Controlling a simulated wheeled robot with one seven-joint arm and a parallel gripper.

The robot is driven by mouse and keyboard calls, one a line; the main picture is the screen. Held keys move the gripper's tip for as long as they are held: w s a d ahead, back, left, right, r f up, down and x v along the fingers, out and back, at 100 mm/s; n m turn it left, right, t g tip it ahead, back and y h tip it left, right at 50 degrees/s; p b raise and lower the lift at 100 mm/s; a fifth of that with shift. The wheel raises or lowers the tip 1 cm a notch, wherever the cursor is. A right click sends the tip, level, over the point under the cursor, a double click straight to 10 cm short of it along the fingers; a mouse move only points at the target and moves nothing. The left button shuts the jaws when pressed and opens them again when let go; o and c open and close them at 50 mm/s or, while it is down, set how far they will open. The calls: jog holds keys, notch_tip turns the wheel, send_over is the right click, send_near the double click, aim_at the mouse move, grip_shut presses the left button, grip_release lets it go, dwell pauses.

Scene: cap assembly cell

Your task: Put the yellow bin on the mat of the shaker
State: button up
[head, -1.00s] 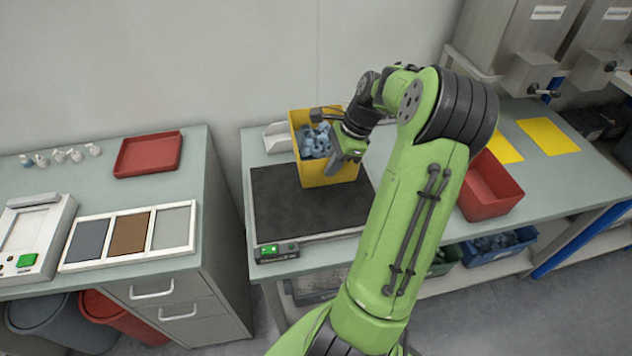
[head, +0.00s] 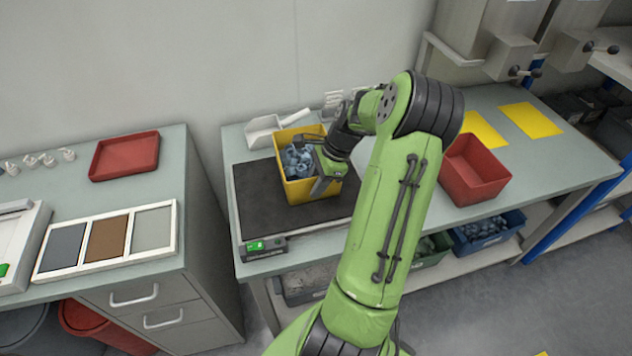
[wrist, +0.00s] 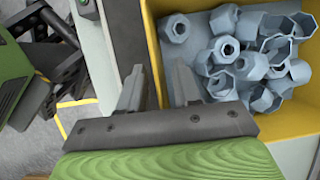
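The yellow bin (head: 312,188) is upright over the black mat (head: 262,209) of the shaker, towards its back right. It holds several blue-grey nut-like parts (head: 297,160). I cannot tell whether its base touches the mat. The shaker's small control box (head: 264,248) with a green display is at the mat's front left. My gripper (head: 322,180) is at the bin's right side. In the wrist view, the fingers of my gripper (wrist: 159,82) are on either side of the yellow bin's wall (wrist: 154,50), shut on it. The arm hides the mat's right part.
A white scoop (head: 262,132) lies behind the mat. A red bin (head: 474,170) and yellow sheets (head: 530,120) are to the right on the same table. The left bench holds a red tray (head: 124,156) and a three-panel board (head: 108,240). The mat's left and front are clear.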

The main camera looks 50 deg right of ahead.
jog(key=p+v, duration=0.5)
jog(key=v, duration=0.7)
jog(key=w+a+r+n+g+h, duration=0.15)
jog(key=a+r+n, duration=0.3)
jog(key=a, duration=0.45)
jog(key=w+a+r+n+h, duration=0.1)
jog(key=a+r+n+h, duration=0.1)
jog(key=a+r+n, duration=0.5)
jog(key=s+a+n+t, duration=0.4)
jog(key=s+a+n, duration=0.7)
jog(key=a+n, duration=0.2)
jog(key=shift+s+a, duration=0.25)
jog(key=shift+a, duration=1)
